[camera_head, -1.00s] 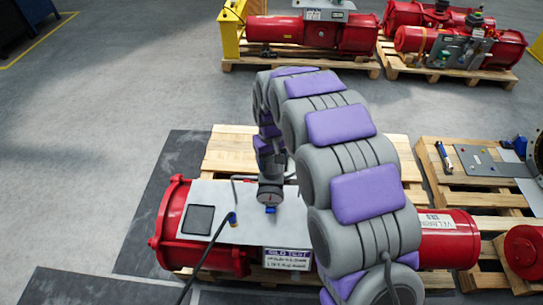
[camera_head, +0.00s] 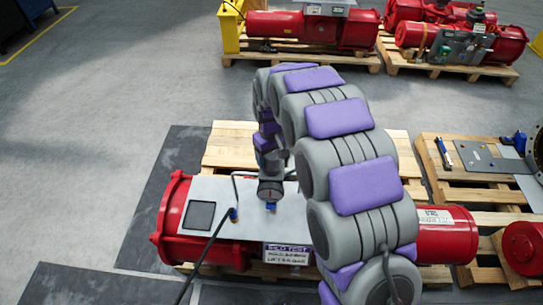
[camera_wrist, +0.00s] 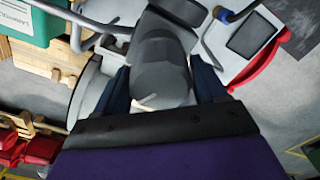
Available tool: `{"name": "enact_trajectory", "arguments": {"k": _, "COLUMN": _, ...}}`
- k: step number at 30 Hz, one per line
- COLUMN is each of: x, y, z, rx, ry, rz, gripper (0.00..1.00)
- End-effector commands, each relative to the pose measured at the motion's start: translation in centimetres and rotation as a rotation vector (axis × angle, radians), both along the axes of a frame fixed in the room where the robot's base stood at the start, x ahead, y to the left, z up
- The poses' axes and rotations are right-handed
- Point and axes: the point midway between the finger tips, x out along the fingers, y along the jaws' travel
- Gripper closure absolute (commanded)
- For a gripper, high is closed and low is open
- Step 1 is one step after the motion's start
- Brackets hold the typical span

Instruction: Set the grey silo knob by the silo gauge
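A rounded grey body (camera_wrist: 160,70), which may be the silo knob, fills the space between the two dark blue fingers of my gripper (camera_wrist: 160,85) in the wrist view. The fingers stand apart on both sides of it; whether they touch it is unclear. A silo test label (camera_head: 287,254) hangs at the plate's front edge.
A dark square panel (camera_head: 200,215) and a black hose (camera_head: 208,258) lie left of the gauge. A bent metal pipe (camera_head: 235,185) runs close by. A pallet with loose parts (camera_head: 455,195) stands right. Open floor (camera_head: 90,150) lies left.

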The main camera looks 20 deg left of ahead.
Motion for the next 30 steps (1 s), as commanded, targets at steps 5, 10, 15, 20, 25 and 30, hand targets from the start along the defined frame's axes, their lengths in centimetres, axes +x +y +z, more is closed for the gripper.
{"name": "enact_trajectory", "arguments": {"k": 5, "x": -0.1, "y": -0.1, "z": -0.1, "rx": -0.002, "ry": 0.003, "rz": 0.0, "gripper": 0.12}}
{"name": "enact_trajectory", "arguments": {"k": 10, "x": -0.2, "y": -0.3, "z": 0.0, "rx": -0.002, "ry": 0.004, "rz": 0.0, "gripper": 0.12}}
{"name": "enact_trajectory", "arguments": {"k": 15, "x": -0.2, "y": -0.3, "z": 0.7, "rx": -0.001, "ry": 0.003, "rz": 0.0, "gripper": 0.12}}
{"name": "enact_trajectory", "arguments": {"k": 20, "x": -0.1, "y": -0.2, "z": 3.3, "rx": 0.002, "ry": -0.003, "rz": 0.0, "gripper": 0.12}}
{"name": "enact_trajectory", "arguments": {"k": 25, "x": 0.0, "y": -0.1, "z": 7.0, "rx": 0.002, "ry": -0.001, "rz": -0.001, "gripper": 0.12}}
{"name": "enact_trajectory", "arguments": {"k": 30, "x": 0.0, "y": 0.0, "z": 10.8, "rx": 0.001, "ry": -0.001, "rz": -0.001, "gripper": 0.12}}
